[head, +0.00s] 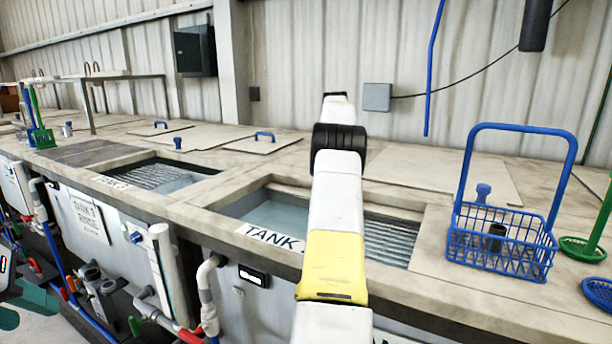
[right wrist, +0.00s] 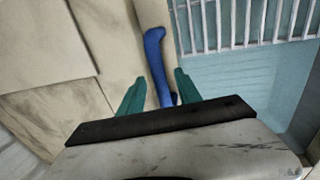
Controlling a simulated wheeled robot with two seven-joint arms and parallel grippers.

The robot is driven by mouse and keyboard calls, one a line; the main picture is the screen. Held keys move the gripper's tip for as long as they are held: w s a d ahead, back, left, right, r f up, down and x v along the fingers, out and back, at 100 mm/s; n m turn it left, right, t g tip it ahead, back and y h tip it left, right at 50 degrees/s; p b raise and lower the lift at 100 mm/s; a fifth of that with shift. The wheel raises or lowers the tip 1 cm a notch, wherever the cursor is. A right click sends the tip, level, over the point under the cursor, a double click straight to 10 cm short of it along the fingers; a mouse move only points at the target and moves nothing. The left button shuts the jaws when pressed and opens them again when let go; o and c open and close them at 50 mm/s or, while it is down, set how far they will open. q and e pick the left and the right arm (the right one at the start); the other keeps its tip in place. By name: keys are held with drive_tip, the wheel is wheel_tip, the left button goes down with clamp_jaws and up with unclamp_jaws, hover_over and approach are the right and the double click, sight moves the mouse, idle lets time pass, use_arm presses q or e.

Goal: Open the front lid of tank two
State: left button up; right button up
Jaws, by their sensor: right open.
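The middle tank (head: 285,212) has an opening with water and a metal grating; its label (head: 268,236) reads "TANK", the number hidden by my right arm. In the head view my right arm hides its own gripper. In the right wrist view my right gripper (right wrist: 160,76) is open, its teal fingers on either side of a blue handle (right wrist: 154,52). I cannot tell whether they touch it. The handle lies over a beige surface beside the water and grating (right wrist: 250,22). My left gripper (head: 22,308) is at the lower left edge, fingers apart, away from the tanks.
A blue wire basket (head: 500,262) with a tall handle stands on the counter at right, near green and blue baskets. Another open tank (head: 165,178) lies left. A lid with a blue handle (head: 264,135) lies behind. Pipes (head: 207,295) run along the front.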

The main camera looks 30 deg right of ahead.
drive_tip(key=shift+r, duration=0.1)
drive_tip(key=shift+d+v, duration=0.15)
drive_tip(key=shift+v, duration=0.65)
drive_tip(key=shift+d+v, duration=0.15)
drive_tip(key=shift+v, duration=0.65)
drive_tip(key=shift+a+r, duration=0.15)
drive_tip(key=shift+r, duration=0.1)
drive_tip(key=s+a+r, duration=0.1)
drive_tip(key=s+a, duration=0.9)
drive_tip(key=s, duration=0.1)
drive_tip(key=shift+s+a, duration=0.2)
drive_tip(key=shift+a, duration=0.1)
drive_tip(key=shift+r, duration=0.1)
drive_tip(key=s+a+r+m+t+y, duration=0.1)
drive_tip(key=s+a+r+t, duration=0.15)
drive_tip(key=a, duration=0.75)
drive_tip(key=s+a+r+m+t+y, duration=0.1)
drive_tip(key=s+a+r, duration=0.25)
drive_tip(key=a, duration=0.75)
drive_tip(key=s+a+f+m+y, duration=0.1)
drive_tip(key=s+a+f, duration=0.1)
drive_tip(key=s+a, duration=0.5)
drive_tip(key=s+a+f+m+t+y, duration=0.1)
drive_tip(key=s+a+f+m, duration=0.1)
drive_tip(key=s+a, duration=0.5)
drive_tip(key=shift+s+f, duration=0.2)
drive_tip(key=shift+f, duration=0.5)
